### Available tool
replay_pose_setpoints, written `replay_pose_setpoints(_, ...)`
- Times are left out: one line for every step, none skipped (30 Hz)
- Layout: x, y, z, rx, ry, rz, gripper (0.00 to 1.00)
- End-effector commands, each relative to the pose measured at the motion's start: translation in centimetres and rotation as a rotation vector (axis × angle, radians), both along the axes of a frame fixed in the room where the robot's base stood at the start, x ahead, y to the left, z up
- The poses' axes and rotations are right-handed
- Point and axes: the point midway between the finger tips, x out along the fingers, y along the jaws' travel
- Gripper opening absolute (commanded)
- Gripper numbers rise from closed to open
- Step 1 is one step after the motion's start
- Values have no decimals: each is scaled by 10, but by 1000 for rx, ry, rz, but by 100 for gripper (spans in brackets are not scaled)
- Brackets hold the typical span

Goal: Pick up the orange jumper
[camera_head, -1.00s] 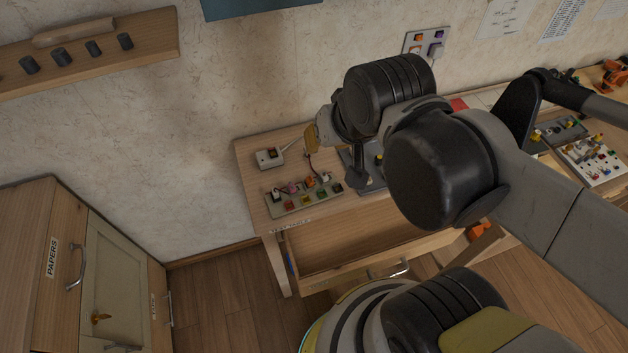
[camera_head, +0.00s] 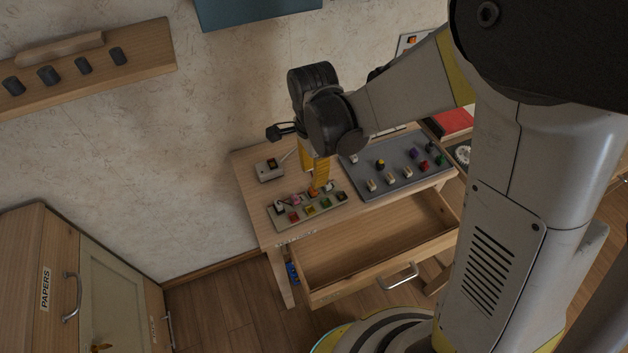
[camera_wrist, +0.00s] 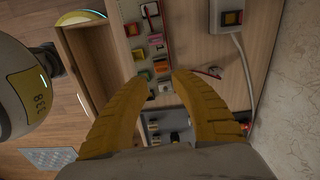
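The orange jumper (camera_head: 313,193) is a small block in the back row of a grey-green board (camera_head: 279,226) on the wooden table. It also shows in the wrist view (camera_wrist: 161,66), between a pink jumper (camera_wrist: 156,38) and a pale one. My gripper (camera_head: 317,186) points down with its yellow fingers just above the orange jumper, partly hiding it in the head view. In the wrist view my gripper (camera_wrist: 163,76) is open. The orange jumper lies in line with the gap between the fingertips. Contact with it cannot be told.
A small box with a red button (camera_wrist: 232,18) and a cable stands beside the board. A grey panel with several knobs (camera_head: 398,168) is to the right. An open drawer (camera_head: 378,245) juts out below the tabletop. The wall is close behind.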

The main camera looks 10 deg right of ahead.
Motion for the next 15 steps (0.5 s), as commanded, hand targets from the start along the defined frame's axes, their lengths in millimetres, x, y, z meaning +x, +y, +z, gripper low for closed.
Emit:
replay_pose_setpoints(1,0,-12,0,0,0,29)
replay_pose_setpoints(1,0,-16,0,-1,0,29)
replay_pose_setpoints(0,0,-20,0,-1,1,29)
replay_pose_setpoints(0,0,-22,0,-1,1,29)
replay_pose_setpoints(0,0,-24,0,-1,1,29)
replay_pose_setpoints(1,0,-26,0,-1,1,29)
replay_pose_setpoints(1,0,-27,0,-1,1,29)
replay_pose_setpoints(1,0,-29,0,-1,1,29)
replay_pose_setpoints(1,1,-32,0,-1,1,29)
replay_pose_setpoints(1,1,-35,1,-2,2,29)
replay_pose_setpoints(1,1,-39,1,-2,2,29)
replay_pose_setpoints(1,2,-46,1,-2,2,29)
replay_pose_setpoints(1,2,-51,1,-2,2,29)
replay_pose_setpoints(1,3,-56,1,-2,2,29)
replay_pose_setpoints(1,4,-63,1,-2,2,29)
